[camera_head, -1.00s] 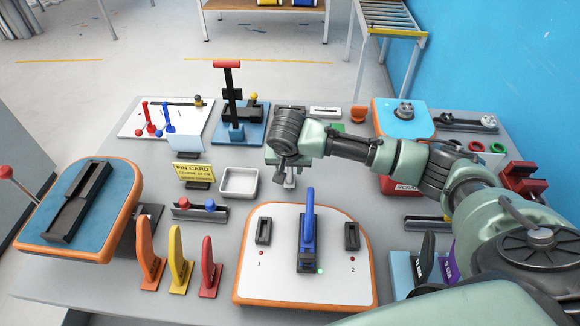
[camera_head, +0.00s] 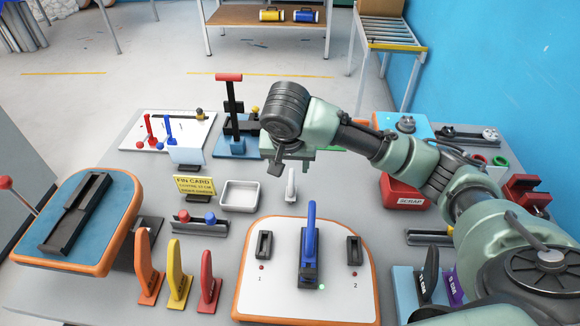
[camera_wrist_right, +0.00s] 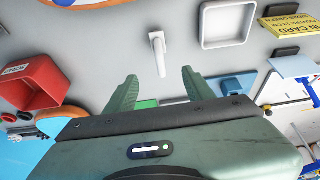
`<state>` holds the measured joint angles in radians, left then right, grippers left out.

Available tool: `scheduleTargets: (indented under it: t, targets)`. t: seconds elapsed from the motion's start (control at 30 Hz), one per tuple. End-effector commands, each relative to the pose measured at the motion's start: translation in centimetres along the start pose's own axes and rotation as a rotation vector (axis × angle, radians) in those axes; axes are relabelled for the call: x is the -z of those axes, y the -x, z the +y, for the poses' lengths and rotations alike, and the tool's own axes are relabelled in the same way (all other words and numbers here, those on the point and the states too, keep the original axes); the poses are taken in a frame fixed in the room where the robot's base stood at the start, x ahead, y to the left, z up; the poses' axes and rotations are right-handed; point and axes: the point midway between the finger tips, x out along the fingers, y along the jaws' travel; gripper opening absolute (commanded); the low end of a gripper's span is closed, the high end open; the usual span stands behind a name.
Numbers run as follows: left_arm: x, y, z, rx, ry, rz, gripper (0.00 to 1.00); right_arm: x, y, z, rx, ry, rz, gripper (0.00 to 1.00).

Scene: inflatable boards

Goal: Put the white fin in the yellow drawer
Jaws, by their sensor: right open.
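The white fin (camera_head: 291,185) stands on the grey table behind the white board with the blue fin. It also shows in the right wrist view (camera_wrist_right: 158,52), just beyond my fingertips. My right gripper (camera_head: 279,166) is above and slightly behind the fin, and its fingers are partly hidden by the wrist in the head view. In the right wrist view the right gripper (camera_wrist_right: 158,78) has its green fingers spread apart with nothing between them. I cannot make out a yellow drawer in either view. My left gripper is not in view.
A white tray (camera_head: 240,195) and a yellow fin card (camera_head: 195,187) are left of the white fin. The orange-edged white board (camera_head: 268,290) is in front. Orange, yellow and red fins stand at the front left. A red scrap bin (camera_head: 402,196) is to the right.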

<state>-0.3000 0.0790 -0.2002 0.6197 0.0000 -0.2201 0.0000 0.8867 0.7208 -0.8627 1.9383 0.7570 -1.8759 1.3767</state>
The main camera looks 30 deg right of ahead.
Motion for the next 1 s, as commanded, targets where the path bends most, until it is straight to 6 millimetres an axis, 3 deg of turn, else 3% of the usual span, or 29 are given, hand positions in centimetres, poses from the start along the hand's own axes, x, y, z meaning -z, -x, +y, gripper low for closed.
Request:
scheduleTargets:
  t: [0.4,0.77,1.0]
  targets:
    - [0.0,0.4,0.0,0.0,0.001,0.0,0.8,1.7,-7.1,0.4,-0.006,-0.003,-0.36,0.53]
    - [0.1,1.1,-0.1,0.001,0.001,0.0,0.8,0.4,-10.6,0.4,0.0,-0.002,-0.386,0.53]
    - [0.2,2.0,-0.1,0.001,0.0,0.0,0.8,-0.8,-13.8,0.1,0.0,-0.002,-0.385,0.53]
